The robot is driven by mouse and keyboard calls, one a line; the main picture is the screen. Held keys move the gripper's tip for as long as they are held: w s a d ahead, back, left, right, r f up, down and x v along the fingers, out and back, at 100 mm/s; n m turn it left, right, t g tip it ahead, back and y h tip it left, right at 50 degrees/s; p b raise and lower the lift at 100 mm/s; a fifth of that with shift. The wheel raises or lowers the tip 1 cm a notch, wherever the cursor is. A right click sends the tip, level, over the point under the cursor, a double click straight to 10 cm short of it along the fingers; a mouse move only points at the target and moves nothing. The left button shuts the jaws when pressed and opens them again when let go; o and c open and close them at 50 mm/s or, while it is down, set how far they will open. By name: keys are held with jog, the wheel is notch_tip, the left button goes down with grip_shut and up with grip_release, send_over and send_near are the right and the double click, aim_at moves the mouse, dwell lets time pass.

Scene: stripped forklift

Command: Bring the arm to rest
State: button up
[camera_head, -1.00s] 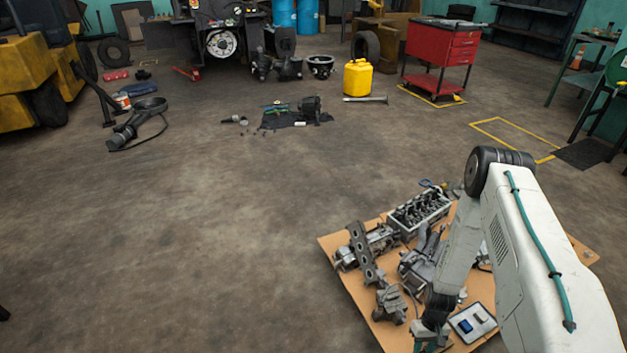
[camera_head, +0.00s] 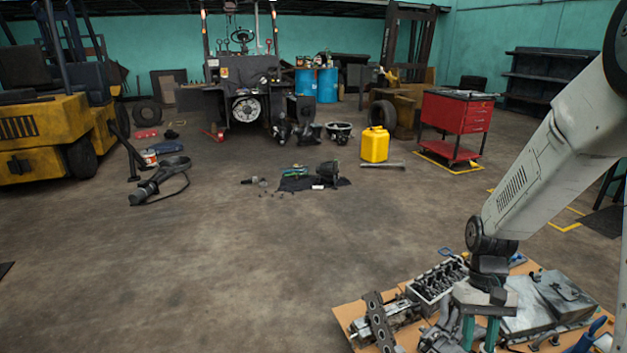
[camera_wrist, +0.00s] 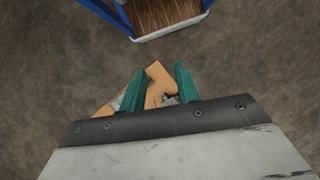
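My arm (camera_head: 545,165) is white and bent, and it reaches down from the upper right of the head view. My gripper (camera_head: 480,333) hangs from it with two teal fingers pointing down, in front of the engine parts on the cardboard sheet (camera_head: 347,314). In the wrist view my gripper (camera_wrist: 159,84) has its fingers apart. A strip of the cardboard (camera_wrist: 157,75) shows through the gap, and nothing is held. The height of the fingertips above the parts is hard to tell.
A cylinder head (camera_head: 437,281) and other metal parts crowd the cardboard. A blue-framed thing with a wooden deck (camera_wrist: 160,14) is at the top of the wrist view. A yellow can (camera_head: 375,146) and red tool cart (camera_head: 456,124) stand behind. Open floor lies left.

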jog(key=s+a+r+t, duration=0.3)
jog(key=s+r, duration=0.4)
jog(key=r, duration=0.4)
jog(key=s+a+r+n+t+h, duration=0.1)
jog(key=s+a+r+t, duration=0.2)
jog(key=s+r, duration=0.5)
notch_tip(320, 180, up, 4)
jog(key=shift+s+a+f+t, duration=0.1)
jog(key=shift+s+a+t, duration=0.05)
jog(key=shift+a+t, duration=0.2)
jog(key=shift+o, duration=0.5)
